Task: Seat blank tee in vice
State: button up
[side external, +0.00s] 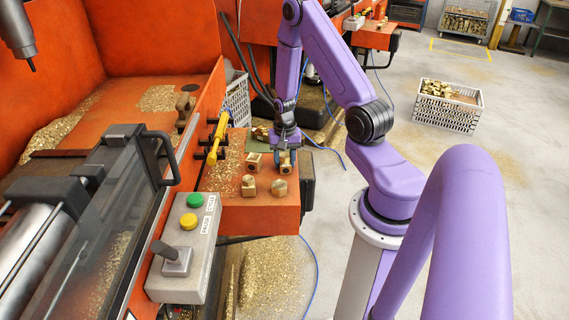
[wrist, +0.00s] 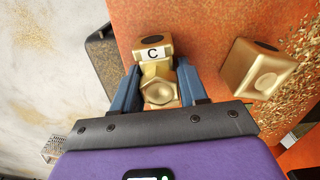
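My gripper (side external: 285,146) points down over the orange shelf in the side view. In the wrist view, its two blue fingers (wrist: 158,78) stand on either side of a brass tee (wrist: 157,68) with a white label "C". The tee's hexagonal end (wrist: 159,93) faces the camera between the fingers. The fingers are very close to its sides; I cannot tell whether both touch. The same tee shows small and partly covered in the side view (side external: 286,160). I cannot make out the vice clearly in either view.
Other brass pieces lie on the orange shelf (side external: 225,212): one left of my gripper (side external: 253,162) and two in front (side external: 248,187) (side external: 279,187). Another brass piece (wrist: 258,69) is right of the fingers. A yellow-handled item (side external: 218,132) and a button box (side external: 186,245) stand left.

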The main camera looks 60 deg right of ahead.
aim_at(284, 155)
grip_shut()
jog(key=shift+r, duration=3.55)
jog(key=w+a+r+n, duration=0.1)
jog(key=a+r+n, duration=0.2)
jog(key=a+n, duration=0.3)
jog(key=w+a+r+n, duration=0.2)
jog(key=a+n, duration=0.3)
jog(key=a, duration=1.2)
jog(key=shift+a+r+n, duration=0.25)
jog(key=shift+r+n, duration=0.15)
jog(key=shift+r, duration=0.3)
jog(key=shift+w, duration=0.1)
